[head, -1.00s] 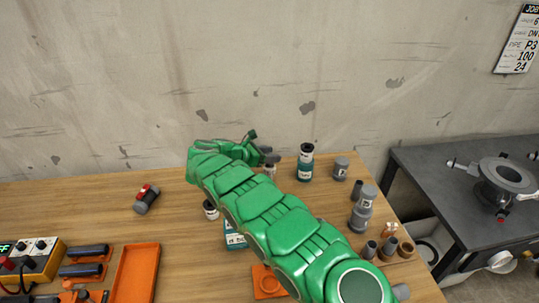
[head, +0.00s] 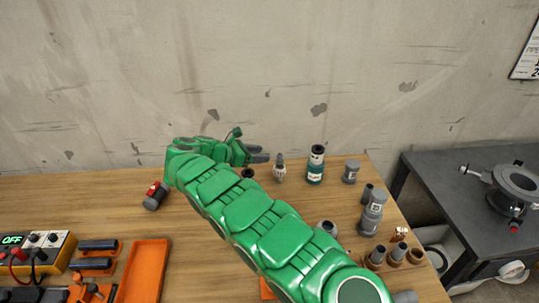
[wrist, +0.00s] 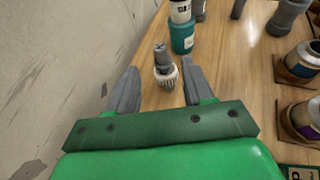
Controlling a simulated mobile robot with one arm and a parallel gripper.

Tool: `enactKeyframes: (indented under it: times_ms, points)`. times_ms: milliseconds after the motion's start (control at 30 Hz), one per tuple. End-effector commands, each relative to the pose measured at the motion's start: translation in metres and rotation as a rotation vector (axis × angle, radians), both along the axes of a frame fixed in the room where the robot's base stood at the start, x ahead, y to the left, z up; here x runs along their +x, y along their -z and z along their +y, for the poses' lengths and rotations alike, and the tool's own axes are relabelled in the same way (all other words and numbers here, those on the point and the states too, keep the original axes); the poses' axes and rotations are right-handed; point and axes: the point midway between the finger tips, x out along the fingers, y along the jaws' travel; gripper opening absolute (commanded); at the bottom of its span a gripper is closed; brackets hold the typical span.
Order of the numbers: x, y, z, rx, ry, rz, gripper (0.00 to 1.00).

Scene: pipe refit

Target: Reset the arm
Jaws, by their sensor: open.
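My green arm reaches across the wooden workbench, and its gripper (head: 259,154) is above the far part of the bench near the wall. In the wrist view my gripper (wrist: 158,72) is open, with its two grey fingers apart and nothing held. A small fitting with a white ribbed collar and grey top (wrist: 165,68) stands upright just beyond and between the fingers in that view. In the head view the same fitting (head: 280,170) stands a little right of the fingertips, apart from them.
A teal bottle (head: 315,168) and a grey cylinder (head: 351,172) stand right of the fitting. Grey pipe parts (head: 371,215) stand at the bench's right. A red-grey part (head: 155,195), an orange tray (head: 146,270) and a meter (head: 38,252) are left. A dark side table (head: 440,180) is right.

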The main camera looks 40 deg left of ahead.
Motion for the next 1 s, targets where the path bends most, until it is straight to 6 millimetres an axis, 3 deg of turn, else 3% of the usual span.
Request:
enactKeyframes:
  times_ms: [200, 767, 867, 1000]
  points:
    - [-0.02, -0.009, 0.009, 0.003, -0.001, 0.0, 0.51]
    - [-0.021, -0.01, 0.009, 0.001, -0.001, -0.001, 0.51]
    - [-0.018, -0.012, 0.006, 0.004, 0.006, -0.003, 0.51]
    - [0.001, -0.023, -0.013, 0.022, 0.052, -0.014, 0.51]
